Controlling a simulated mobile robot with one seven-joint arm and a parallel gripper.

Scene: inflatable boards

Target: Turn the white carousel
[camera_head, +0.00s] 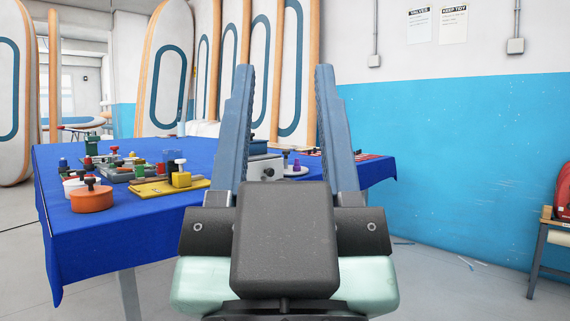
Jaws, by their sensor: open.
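My gripper (284,72) fills the middle of the view, its two blue-grey fingers wide apart with nothing between them. A low white disc (299,172) with a purple piece on it shows between the fingers, on the blue-covered table (130,262). Another round white piece (69,187) stands at the table's left, partly hidden behind an orange drum with a dark knob (92,201). I cannot tell for sure which of the two is the white carousel. The fingers appear nearer to me than both and touch neither.
A yellow board with a yellow block (152,189) lies near the table's front. Several small coloured pieces crowd the table's left half. A grey-white box (262,168) stands beside the white disc. Tall boards (162,70) lean behind.

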